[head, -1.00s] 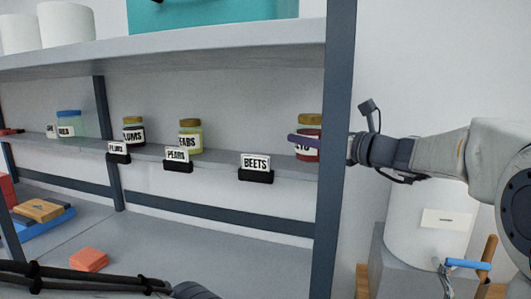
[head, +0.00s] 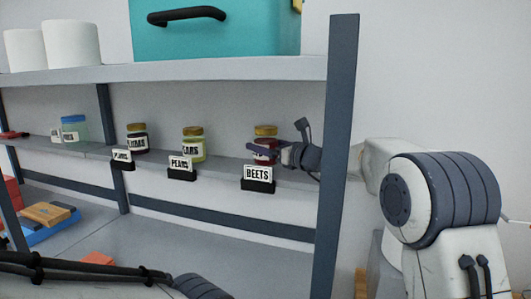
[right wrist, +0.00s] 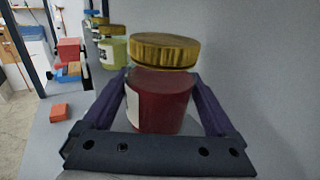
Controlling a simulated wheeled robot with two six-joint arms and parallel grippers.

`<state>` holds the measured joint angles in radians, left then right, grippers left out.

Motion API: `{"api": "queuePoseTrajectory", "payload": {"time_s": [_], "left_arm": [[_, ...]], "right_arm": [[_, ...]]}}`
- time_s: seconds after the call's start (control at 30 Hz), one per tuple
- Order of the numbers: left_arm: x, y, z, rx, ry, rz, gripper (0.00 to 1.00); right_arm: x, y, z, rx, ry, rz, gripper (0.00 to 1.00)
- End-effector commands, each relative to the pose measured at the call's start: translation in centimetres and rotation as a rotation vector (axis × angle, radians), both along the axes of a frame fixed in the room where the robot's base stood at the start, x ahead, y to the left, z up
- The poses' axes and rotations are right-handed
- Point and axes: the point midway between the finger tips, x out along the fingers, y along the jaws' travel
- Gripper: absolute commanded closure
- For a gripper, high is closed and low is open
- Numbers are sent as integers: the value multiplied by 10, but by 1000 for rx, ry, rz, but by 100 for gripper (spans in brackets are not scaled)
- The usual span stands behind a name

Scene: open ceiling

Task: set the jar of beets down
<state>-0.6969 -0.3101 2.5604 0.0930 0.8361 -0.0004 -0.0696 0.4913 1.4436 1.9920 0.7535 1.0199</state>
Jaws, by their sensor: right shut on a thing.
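The jar of beets (head: 265,142), dark red with a gold lid, is over the middle shelf just behind the BEETS sign (head: 257,174). In the right wrist view the jar (right wrist: 160,98) is upright between the two purple fingers, its white label facing left. My right gripper (head: 262,150) reaches in from the right past the shelf post and is shut on the jar. The jar's base is low over the shelf; I cannot tell whether it touches. My left gripper is out of view.
The dark post (head: 336,150) stands close beside my right arm. The upper shelf (head: 215,70) runs overhead.

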Motion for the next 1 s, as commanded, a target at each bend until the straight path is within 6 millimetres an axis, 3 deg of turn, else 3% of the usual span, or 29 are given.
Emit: {"api": "queuePoseTrajectory", "payload": {"time_s": [0.07, 0.43, 0.47, 0.77, 1.0], "left_arm": [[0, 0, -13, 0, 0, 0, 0], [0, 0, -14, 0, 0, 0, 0], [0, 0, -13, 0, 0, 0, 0], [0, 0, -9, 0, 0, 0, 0], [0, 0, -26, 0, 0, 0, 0]], "right_arm": [[0, 0, -15, 3, -2, 0, 100], [0, -1, -16, 2, -4, 0, 100], [0, -1, -17, 1, 1, -1, 0], [0, -1, -14, 1, 1, -1, 0], [-27, -27, -18, 0, 0, -4, 0]]}}
